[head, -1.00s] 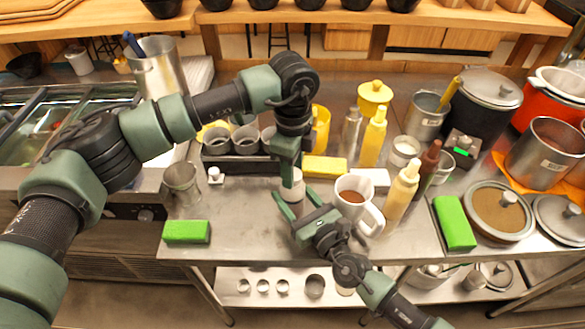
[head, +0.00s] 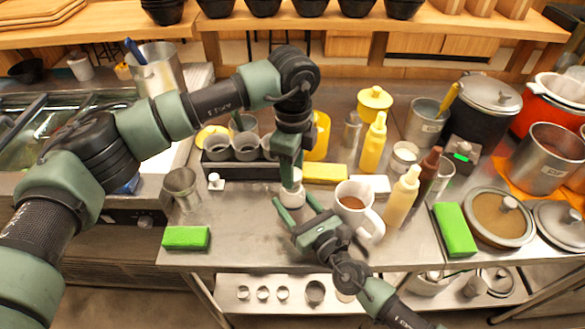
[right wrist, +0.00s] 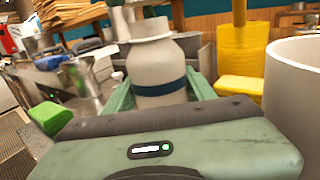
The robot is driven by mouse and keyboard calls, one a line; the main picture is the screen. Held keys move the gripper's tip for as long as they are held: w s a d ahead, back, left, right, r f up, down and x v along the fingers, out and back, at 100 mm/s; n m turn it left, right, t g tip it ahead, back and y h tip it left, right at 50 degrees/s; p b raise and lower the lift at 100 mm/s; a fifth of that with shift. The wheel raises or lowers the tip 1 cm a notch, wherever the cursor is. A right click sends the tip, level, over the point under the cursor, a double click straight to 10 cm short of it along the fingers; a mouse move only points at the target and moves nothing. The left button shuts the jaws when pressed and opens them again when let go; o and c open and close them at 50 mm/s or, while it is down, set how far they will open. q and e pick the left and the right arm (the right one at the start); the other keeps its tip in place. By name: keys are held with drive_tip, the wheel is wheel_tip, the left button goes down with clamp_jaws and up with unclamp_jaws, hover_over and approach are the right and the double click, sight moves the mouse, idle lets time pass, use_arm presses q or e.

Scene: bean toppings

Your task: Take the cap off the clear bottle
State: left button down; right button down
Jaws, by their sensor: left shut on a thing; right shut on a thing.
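The clear bottle (head: 292,198) looks pale grey-white, with a dark blue band in the right wrist view (right wrist: 158,70). It is upright near the middle of the counter. My right gripper (head: 296,206) is shut on its body, with a green finger on each side in the right wrist view. A whitish cap (right wrist: 150,28) is at the bottle's top. My left gripper (head: 290,177) comes down from above and is shut on the cap. Its fingers partly hide the cap in the head view. I cannot see a clear gap between cap and neck.
A white mug (head: 362,208) with brown liquid stands just right of my right gripper. A cream squeeze bottle (head: 402,200) is beyond it. A dark rack with metal cups (head: 245,147) and a yellow block (head: 324,173) are behind. The counter's front left is mostly clear.

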use_arm(q)
drive_tip(key=shift+r, duration=2)
use_arm(e)
drive_tip(key=shift+c, duration=2.2)
unclamp_jaws()
